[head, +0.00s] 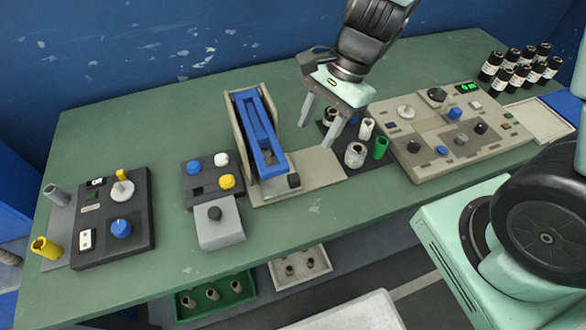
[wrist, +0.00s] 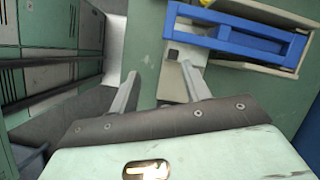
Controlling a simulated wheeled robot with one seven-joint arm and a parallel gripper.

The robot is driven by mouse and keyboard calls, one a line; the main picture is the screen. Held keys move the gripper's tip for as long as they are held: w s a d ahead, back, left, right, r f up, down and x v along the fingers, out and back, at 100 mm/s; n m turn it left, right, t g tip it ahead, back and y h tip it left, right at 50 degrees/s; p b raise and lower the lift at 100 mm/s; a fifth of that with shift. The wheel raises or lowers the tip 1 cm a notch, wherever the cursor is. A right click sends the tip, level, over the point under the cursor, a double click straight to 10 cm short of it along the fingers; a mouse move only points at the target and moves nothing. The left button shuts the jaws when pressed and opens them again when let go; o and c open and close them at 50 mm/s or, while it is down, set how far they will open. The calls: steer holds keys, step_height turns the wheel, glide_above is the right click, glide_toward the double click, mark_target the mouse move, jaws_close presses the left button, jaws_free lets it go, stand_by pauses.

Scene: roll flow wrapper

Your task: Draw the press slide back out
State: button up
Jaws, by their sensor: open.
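The press has a beige housing (head: 240,125) with a long blue frame (head: 262,135) inside it; the blue frame also shows in the wrist view (wrist: 240,35). A small black block (head: 294,181) sits by the frame's near end on a beige base plate (head: 318,168). I cannot tell for sure which of these parts is the slide. My gripper (head: 315,134) is open and empty, above and to the right of the press, touching nothing that I can see.
A dark tray with a white cylinder (head: 355,155) and a green cup (head: 380,148) stands right of the press. A beige control panel (head: 450,130) lies further right. A button box (head: 213,180) with a grey block is close left.

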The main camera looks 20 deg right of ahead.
steer(key=w+d+f+m, duration=0.3)
steer(key=m, duration=0.1)
steer(key=b, duration=0.6)
glide_toward(295, 176)
steer(key=shift+m+t, duration=0.4)
steer(key=x, duration=0.9)
steer(key=shift+s+a+f, duration=0.1)
steer(key=shift+s+f, duration=0.05)
steer(key=shift+s, duration=0.25)
